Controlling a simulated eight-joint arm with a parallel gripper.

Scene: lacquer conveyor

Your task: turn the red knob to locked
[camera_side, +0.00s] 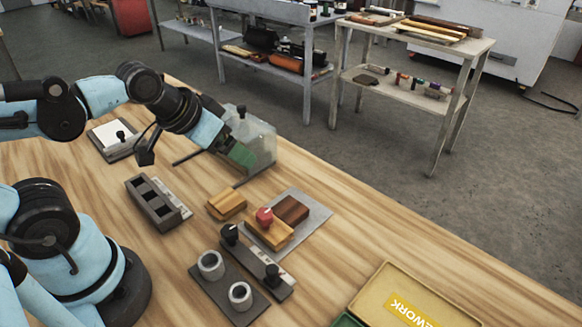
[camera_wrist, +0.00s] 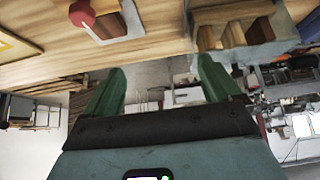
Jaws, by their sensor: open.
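The red knob (camera_side: 264,216) stands at a light wooden block (camera_side: 268,234) on a thin grey plate (camera_side: 316,213), near the middle of the bench. Its pointer direction and any locked marking are too small to read. The knob also shows at the top left of the wrist view (camera_wrist: 82,13), partly cut by the frame edge. My gripper (camera_side: 242,156) is in the air beyond the knob, near a clear box, and apart from the knob. In the wrist view its two green fingers (camera_wrist: 163,85) are spread with nothing between them.
A strip with two black knobs (camera_side: 256,258) and a holder with two grey cups (camera_side: 221,284) stand close in front. A brown block (camera_side: 291,209) is beside the knob. The clear box (camera_side: 262,142) is near my gripper. A yellow tray (camera_side: 368,300) lies right. Bare bench lies between.

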